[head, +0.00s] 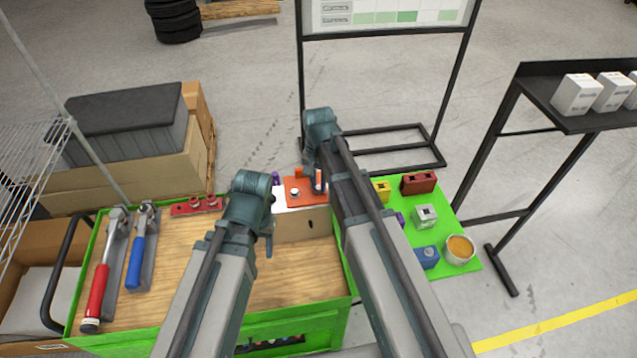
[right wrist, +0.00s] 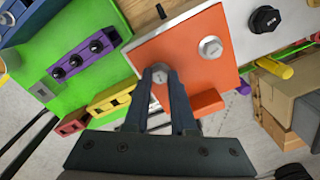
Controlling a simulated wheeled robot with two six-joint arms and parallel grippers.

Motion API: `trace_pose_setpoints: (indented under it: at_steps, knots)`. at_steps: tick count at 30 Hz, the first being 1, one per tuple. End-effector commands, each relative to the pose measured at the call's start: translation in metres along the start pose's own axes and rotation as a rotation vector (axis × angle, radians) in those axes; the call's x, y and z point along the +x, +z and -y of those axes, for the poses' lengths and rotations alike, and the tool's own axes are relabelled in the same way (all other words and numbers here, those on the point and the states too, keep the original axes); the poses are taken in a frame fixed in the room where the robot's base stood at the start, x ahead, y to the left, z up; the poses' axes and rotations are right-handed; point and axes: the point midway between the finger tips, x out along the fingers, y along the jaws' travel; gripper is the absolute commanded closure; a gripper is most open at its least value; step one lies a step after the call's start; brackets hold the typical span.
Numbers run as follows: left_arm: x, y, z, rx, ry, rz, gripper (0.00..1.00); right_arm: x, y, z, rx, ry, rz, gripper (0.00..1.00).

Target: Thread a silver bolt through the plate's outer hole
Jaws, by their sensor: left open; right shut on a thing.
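The orange plate (head: 305,186) lies on a white-topped fixture block (head: 304,224) at the table's back edge; it fills the middle of the right wrist view (right wrist: 182,62). One silver bolt (right wrist: 210,47) sits in the plate, its head showing; it also shows in the head view (head: 294,193). My right gripper (right wrist: 160,78) is shut on a second silver bolt (right wrist: 159,76), over the plate near its edge. I cannot tell whether that bolt's shank is in a hole; the fingers hide it. My left gripper (head: 268,240) is open and empty, left of the block.
A green board (head: 463,224) at right holds coloured blocks and a round container (head: 460,248). Red-handled (head: 98,292) and blue-handled (head: 135,262) tools lie on the wooden table's left. A black bolt (right wrist: 264,19) stands on the white surface. The table's middle is clear.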

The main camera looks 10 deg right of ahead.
Motion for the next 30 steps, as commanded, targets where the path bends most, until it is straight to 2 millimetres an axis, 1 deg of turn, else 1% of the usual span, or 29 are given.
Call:
trace_pose_setpoints:
  at_steps: [3, 10, 13, 18, 21, 27, 28, 30]
  knots:
    - [0.001, -0.0001, -0.0001, 0.0, 0.0, 0.0, 0.45, 0.001, 0.0003, 0.0, 0.169, 0.0, 0.001, 1.0]
    - [0.0021, -0.0001, -0.0002, 0.0, 0.0, 0.0, 0.45, 0.0021, 0.0003, 0.0001, 0.5, 0.0, 0.001, 1.0]
    - [0.0019, -0.0001, -0.0002, 0.0, 0.0, 0.0, 0.45, 0.0019, 0.0004, 0.0001, 0.514, 0.0, 0.001, 1.0]
    - [0.0022, -0.0001, -0.0002, 0.0, 0.0, 0.0, 0.45, 0.0022, 0.0003, 0.0, 0.673, 0.0, 0.001, 1.0]
    - [0.0023, -0.0001, -0.0002, 0.0, 0.0, 0.0, 0.45, 0.0023, 0.0003, 0.0, 0.726, 0.0, 0.0, 1.0]
    - [0.0022, -0.0001, -0.0002, 0.0, 0.0, 0.0, 0.45, 0.0022, 0.0002, -0.0001, 0.735, 0.0, 0.0, 1.0]
    - [0.0022, -0.0001, -0.0002, 0.0, 0.0, 0.0, 0.45, 0.0022, 0.0002, -0.0001, 0.735, 0.001, 0.0, 0.73]
    - [0.0022, -0.0001, -0.0002, 0.0, 0.0, 0.0, 0.45, 0.0022, 0.0001, -0.0001, 0.734, 0.001, 0.0, 0.6]
